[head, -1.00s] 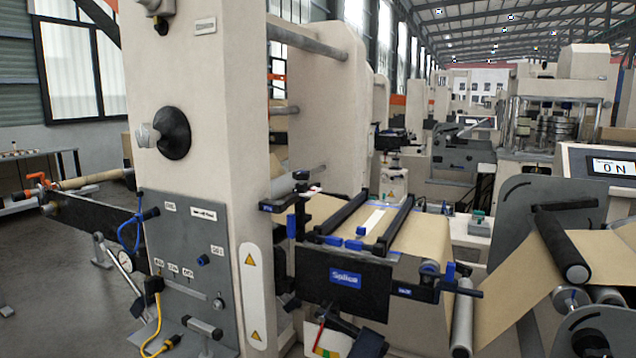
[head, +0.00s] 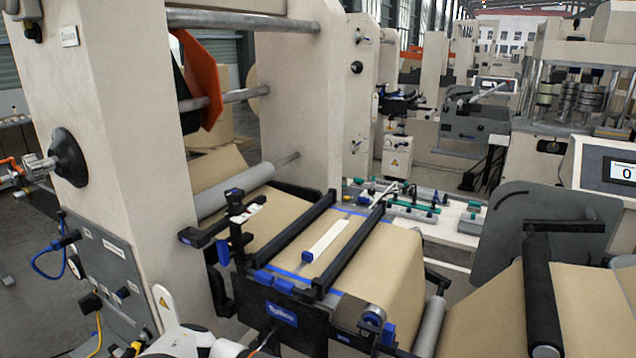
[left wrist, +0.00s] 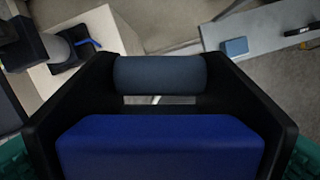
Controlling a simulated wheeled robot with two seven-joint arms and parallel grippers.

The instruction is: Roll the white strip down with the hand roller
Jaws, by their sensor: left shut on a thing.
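The white strip (head: 328,238) lies lengthwise on the brown kraft web (head: 375,255), between two black bars of the splice table (head: 282,315). A hand roller with a dark cylinder (left wrist: 160,75), black side frame and blue handle (left wrist: 160,148) fills the left wrist view. My left gripper (left wrist: 160,158) is shut on this roller; its teal finger edges show at both lower corners. The roller is not clearly visible in the head view, where part of my white arm shows at the bottom. The strip cannot be made out in the left wrist view. My right gripper is out of view.
A tall cream machine column (head: 110,150) stands left of the splice table, with a knob and cabled panel. Blue clamps and black bars (head: 352,250) rise around the web. A black roller (head: 540,295) and grey side plate (head: 545,225) stand at right.

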